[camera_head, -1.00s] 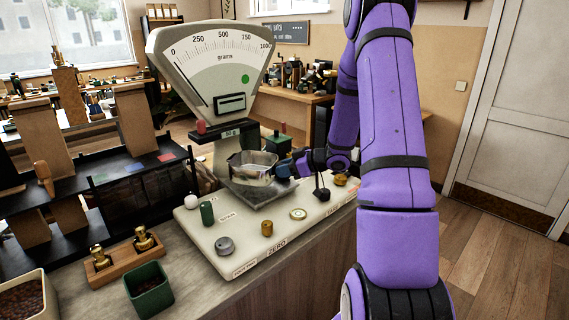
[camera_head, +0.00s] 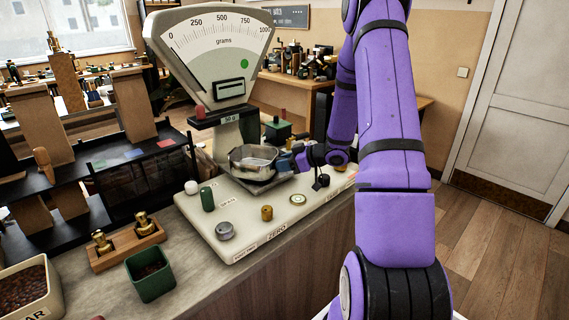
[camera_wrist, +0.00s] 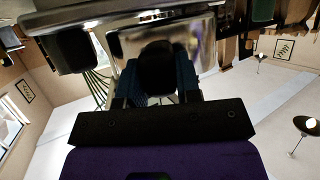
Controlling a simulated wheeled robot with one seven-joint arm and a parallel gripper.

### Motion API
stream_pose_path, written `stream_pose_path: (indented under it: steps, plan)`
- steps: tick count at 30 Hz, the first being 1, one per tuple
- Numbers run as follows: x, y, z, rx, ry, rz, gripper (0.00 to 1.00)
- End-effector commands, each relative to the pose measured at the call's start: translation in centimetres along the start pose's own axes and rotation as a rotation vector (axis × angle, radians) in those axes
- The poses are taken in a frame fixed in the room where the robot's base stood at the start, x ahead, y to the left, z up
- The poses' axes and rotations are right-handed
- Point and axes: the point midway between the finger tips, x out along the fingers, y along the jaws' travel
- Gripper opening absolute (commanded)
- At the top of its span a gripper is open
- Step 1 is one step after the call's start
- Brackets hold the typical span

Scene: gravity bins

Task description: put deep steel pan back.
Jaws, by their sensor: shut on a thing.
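The deep steel pan (camera_head: 253,159) is a shiny open metal vessel over the dark square plate (camera_head: 267,187) of the scale. It looks roughly level, with its open top showing. My gripper (camera_head: 290,161) is at the pan's right side, shut on it. In the wrist view the pan's bright wall (camera_wrist: 205,42) fills the top, and my gripper (camera_wrist: 160,75) meets it with its blue and black fingers. I cannot tell whether the pan touches the plate.
The large dial scale (camera_head: 215,50) stands behind the pan. Its cream base (camera_head: 245,218) carries several small knobs and weights in front. A green bin (camera_head: 150,275) and a wooden tray (camera_head: 125,245) sit at front left. A black shelf (camera_head: 140,175) stands left.

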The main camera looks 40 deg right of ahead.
Motion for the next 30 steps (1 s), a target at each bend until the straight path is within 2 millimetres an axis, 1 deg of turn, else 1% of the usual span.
stream_pose_path:
  steps: [21,22,23,24,25,30]
  plan:
    - [0.36,0.01,0.84,0.001,0.0,0.0,0.0]
    - [0.35,0.02,0.82,0.001,0.0,0.0,0.38]
    - [0.35,0.02,0.81,0.001,0.0,0.0,0.45]
    - [0.35,0.02,0.81,0.0,0.0,0.0,0.54]
    - [0.35,0.01,0.81,0.0,0.0,0.0,0.61]
    - [0.34,0.01,0.8,0.0,0.0,0.0,0.61]
